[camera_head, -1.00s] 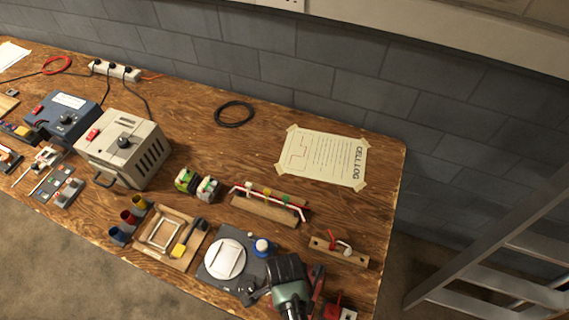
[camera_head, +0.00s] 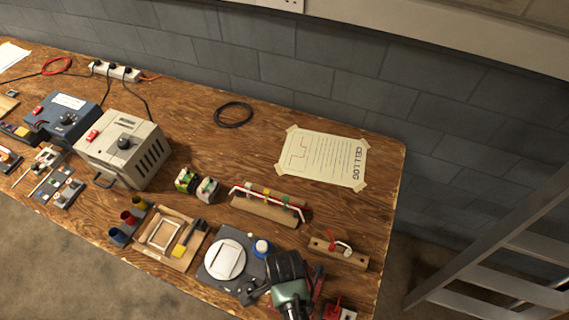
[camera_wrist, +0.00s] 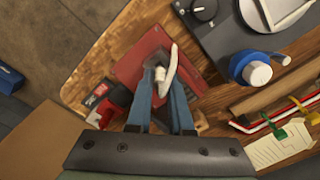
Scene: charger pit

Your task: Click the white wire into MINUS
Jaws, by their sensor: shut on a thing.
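My gripper (camera_wrist: 163,90) has two blue fingers and is shut on a small white piece (camera_wrist: 171,68), which stands out past the fingertips above a dark red plate (camera_wrist: 140,58). I cannot tell whether this piece is an end of the white wire. A red and a white strand (camera_wrist: 262,122) run along a wooden rail; they also show in the head view (camera_head: 268,198). In the head view my arm hides the fingertips. No MINUS marking is readable. Two small blocks, one with green (camera_head: 186,180) and one whitish (camera_head: 208,189), stand left of the rail.
A blue-capped container (camera_wrist: 250,68) stands close to the right of my gripper, beside a dark device (camera_head: 214,277) with a white dish. A wooden strip (camera_head: 351,257) lies behind my arm. The table's middle is clear around the black coil.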

